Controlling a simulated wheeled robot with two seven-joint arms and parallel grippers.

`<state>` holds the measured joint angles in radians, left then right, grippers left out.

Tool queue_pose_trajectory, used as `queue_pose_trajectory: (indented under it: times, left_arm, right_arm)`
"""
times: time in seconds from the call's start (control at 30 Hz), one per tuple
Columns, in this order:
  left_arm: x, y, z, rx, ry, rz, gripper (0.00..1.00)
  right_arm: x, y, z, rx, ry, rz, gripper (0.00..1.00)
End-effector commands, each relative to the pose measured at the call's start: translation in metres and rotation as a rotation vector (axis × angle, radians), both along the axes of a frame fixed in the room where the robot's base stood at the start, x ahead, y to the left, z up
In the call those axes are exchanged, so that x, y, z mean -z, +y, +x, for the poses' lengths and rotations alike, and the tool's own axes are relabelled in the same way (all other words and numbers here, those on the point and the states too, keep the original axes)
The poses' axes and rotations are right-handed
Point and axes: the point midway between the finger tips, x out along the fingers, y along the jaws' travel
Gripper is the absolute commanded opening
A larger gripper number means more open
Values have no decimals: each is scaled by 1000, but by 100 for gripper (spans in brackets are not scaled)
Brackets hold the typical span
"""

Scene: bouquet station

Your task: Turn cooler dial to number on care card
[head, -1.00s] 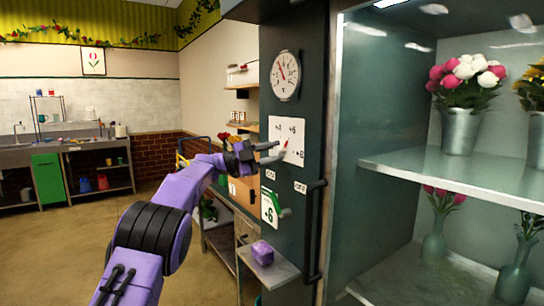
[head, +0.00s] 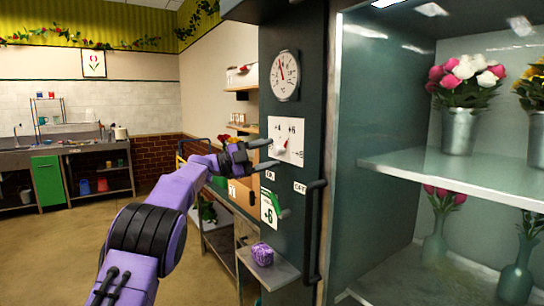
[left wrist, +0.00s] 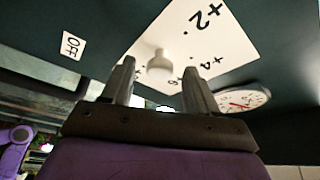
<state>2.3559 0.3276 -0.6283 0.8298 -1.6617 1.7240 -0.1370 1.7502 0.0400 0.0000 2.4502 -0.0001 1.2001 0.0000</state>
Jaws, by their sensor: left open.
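The white dial plate (head: 296,132) is on the dark cooler panel, printed with +4, +6 and other numbers. Its pale round knob (left wrist: 160,64) shows in the left wrist view, between and beyond my fingertips. The knob's setting is not readable. The care card (head: 270,207) hangs below on the same panel, with a large +6 and a green mark. My left gripper (head: 274,153) is open in front of the plate's lower left, and it also shows in the left wrist view (left wrist: 159,75). No contact with the knob is clear. My right gripper is out of view.
A round thermometer gauge (head: 285,75) is above the plate. An OFF label (head: 300,188) and a long vertical door handle (head: 314,230) are below and right. A small shelf (head: 275,273) with a purple bundle (head: 262,254) sits lower. Flower vases stand inside the cooler at right.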

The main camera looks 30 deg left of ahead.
Motion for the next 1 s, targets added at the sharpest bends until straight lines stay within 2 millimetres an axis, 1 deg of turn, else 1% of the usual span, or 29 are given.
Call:
queue_pose_trajectory:
  times: [0.03, 0.13, 0.3, 0.4, 0.53, 1.0]
  left_arm:
    - [8, 9, -9, -3, 0, -4, 59]
    - [14, 26, -27, -4, -1, -4, 59]
    - [19, 49, -52, -3, 0, -2, 59]
    - [19, 56, -60, -1, 1, -1, 59]
    - [19, 58, -63, 0, 1, -2, 59]
    - [18, 58, -63, 0, 1, -2, 59]
  right_arm:
    - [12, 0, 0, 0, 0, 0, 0]
    - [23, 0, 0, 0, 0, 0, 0]
    - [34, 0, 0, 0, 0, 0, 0]
    - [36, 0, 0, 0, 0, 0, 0]
    - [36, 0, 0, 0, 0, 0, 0]
    - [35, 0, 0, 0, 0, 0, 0]
